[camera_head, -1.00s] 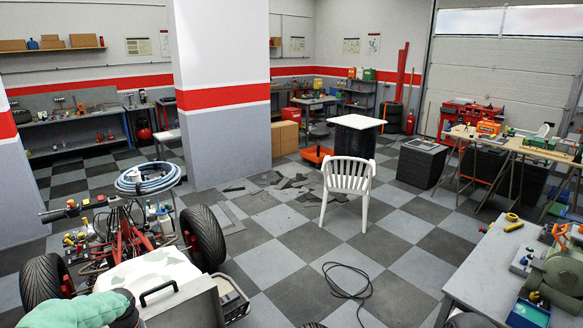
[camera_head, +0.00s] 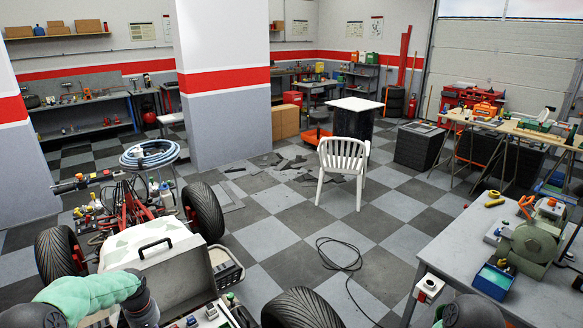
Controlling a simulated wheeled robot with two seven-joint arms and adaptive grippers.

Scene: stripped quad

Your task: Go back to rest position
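My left arm shows at the bottom left as a pale green link (camera_head: 92,288) with dark joints, in front of the stripped quad. The arm's dark end runs down toward the bottom edge, and no gripper fingers are visible. A dark rounded part (camera_head: 470,313) at the bottom right looks like my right arm. Its gripper is outside the picture. I see nothing held.
The quad (camera_head: 125,212) with an open case (camera_head: 175,260) fills the left foreground. A grey workbench (camera_head: 450,245) with a grinder (camera_head: 537,240) stands at right. A white chair (camera_head: 342,165) and a loose black cable (camera_head: 340,257) occupy the checkered floor between them.

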